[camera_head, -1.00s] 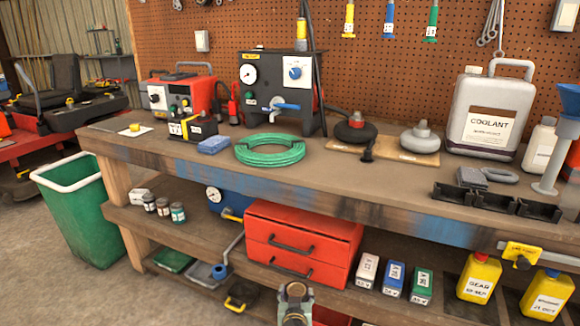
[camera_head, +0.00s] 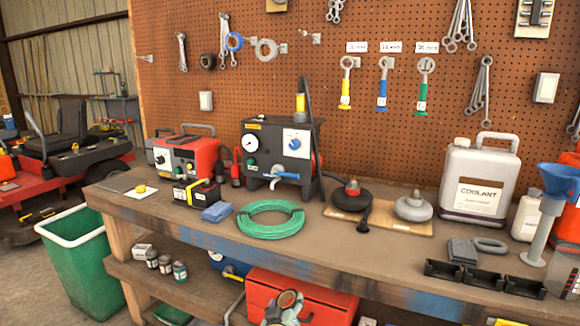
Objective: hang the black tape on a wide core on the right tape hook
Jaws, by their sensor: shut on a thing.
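My gripper (camera_head: 287,311) is at the bottom centre, in front of the bench, and is shut on a dark ring with a brownish inside, which appears to be the black tape on a wide core (camera_head: 290,298). The fingers and the frame's edge hide part of it. On the pegboard, a bare hook, seemingly the right tape hook (camera_head: 316,38), sticks out to the right of the hanging rolls. A grey-white roll (camera_head: 266,50), a blue roll (camera_head: 234,41) and a dark roll (camera_head: 208,61) hang to its left. The held roll is well below and apart from the hook.
The workbench (camera_head: 330,240) lies between my gripper and the pegboard (camera_head: 390,110). On it stand a black gauge box (camera_head: 262,150) with a tall upright part, a green hose coil (camera_head: 270,218) and a coolant jug (camera_head: 478,185). Wrenches hang around the hooks.

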